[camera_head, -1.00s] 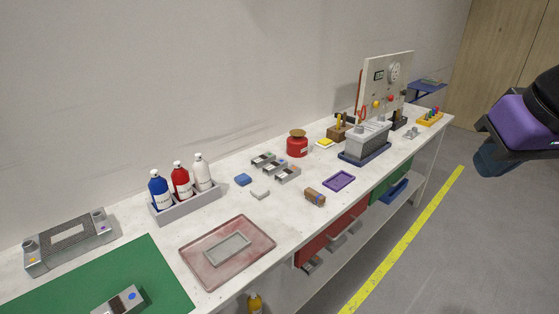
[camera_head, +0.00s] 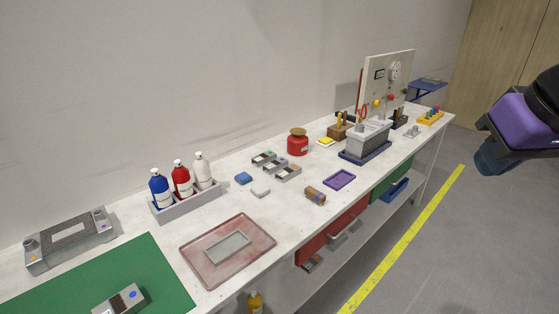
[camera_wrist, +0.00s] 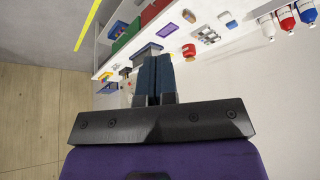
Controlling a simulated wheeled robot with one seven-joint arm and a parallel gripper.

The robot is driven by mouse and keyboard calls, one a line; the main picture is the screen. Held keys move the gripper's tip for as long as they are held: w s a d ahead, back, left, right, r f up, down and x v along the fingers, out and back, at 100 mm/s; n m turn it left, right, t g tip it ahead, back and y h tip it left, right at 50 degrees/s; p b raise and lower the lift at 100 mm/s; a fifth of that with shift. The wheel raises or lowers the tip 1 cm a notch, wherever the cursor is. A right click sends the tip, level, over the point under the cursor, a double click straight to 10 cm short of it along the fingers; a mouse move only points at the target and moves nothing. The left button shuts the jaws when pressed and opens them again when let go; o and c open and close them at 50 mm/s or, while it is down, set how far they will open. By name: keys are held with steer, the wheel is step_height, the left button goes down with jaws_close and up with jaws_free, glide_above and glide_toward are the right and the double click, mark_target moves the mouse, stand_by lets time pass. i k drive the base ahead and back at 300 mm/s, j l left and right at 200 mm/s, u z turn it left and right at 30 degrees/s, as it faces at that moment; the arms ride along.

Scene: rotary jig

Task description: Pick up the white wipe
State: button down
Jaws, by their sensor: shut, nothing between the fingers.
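The white wipe (camera_head: 260,193) is a small pale folded piece lying flat on the white workbench (camera_head: 292,215), just in front of a blue wipe or sponge (camera_head: 243,178). In the wrist view the white wipe (camera_wrist: 232,24) is small near the upper right, beside the blue piece (camera_wrist: 224,16). My gripper (camera_head: 490,162) hangs at the right edge of the head view, off the bench's front side and far from the wipe. Its blue fingers (camera_wrist: 155,62) are together and empty in the wrist view.
A red pot (camera_head: 297,146) and upright panel (camera_head: 385,88) stand farther back. The floor below my gripper is clear.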

mark_target(260, 190)
steer(key=i+l+u, duration=0.9)
steer(key=i+j, duration=0.05)
